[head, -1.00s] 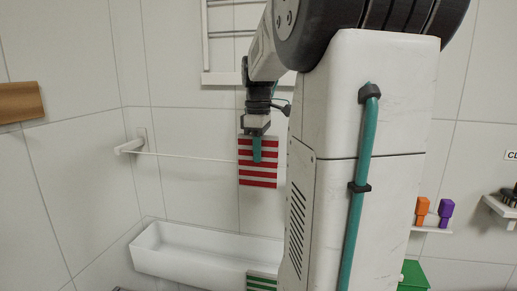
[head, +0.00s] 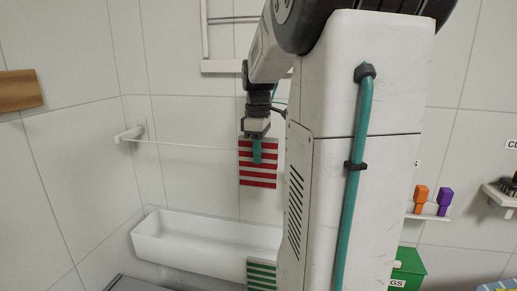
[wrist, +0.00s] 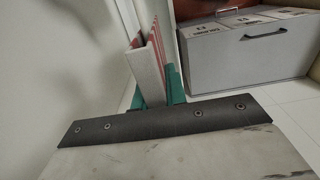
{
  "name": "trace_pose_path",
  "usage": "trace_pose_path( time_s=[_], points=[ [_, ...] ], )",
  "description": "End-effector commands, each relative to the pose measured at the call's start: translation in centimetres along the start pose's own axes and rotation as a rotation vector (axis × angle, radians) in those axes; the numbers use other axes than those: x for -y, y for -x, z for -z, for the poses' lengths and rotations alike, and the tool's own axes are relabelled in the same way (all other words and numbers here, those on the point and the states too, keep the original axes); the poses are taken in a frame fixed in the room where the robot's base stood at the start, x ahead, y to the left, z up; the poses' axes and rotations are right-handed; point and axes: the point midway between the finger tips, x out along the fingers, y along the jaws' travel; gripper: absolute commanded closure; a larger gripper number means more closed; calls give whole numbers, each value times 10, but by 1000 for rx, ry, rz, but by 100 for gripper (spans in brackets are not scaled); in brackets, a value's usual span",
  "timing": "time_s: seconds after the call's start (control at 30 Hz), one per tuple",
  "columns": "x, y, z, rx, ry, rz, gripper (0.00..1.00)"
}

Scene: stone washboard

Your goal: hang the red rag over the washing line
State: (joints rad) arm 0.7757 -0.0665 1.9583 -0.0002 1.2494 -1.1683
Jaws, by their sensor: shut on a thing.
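The red rag (head: 258,172), striped red and white, hangs upright from my gripper (head: 257,152) in the head view. The green fingers are shut on its upper part. In the wrist view the rag (wrist: 148,72) shows edge-on as two layers with a narrow gap, between the fingers of my gripper (wrist: 157,92). The washing line (head: 190,147) runs from a wall bracket at left to the rag's left edge, below its top. I cannot tell whether the line passes between the layers or behind the rag. My arm hides the line further right.
A white trough (head: 200,240) stands below the line. A green-striped rag (head: 261,273) hangs at its front. A green bin (head: 409,268) and a shelf with orange and purple objects (head: 432,203) are at right. A grey cabinet (wrist: 250,60) shows in the wrist view.

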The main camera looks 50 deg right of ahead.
Motion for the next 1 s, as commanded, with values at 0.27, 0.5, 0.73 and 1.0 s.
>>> trace_pose_path(
  time_s=[0.27, 0.5, 0.73, 1.0],
  points=[
    [0, -11, 0, 0, 0, 1, 100],
    [0, -21, 0, 1, 0, 1, 100],
    [0, -30, 0, 0, 0, 1, 100],
    [0, -35, 0, 0, 0, 0, 100]
  ],
)
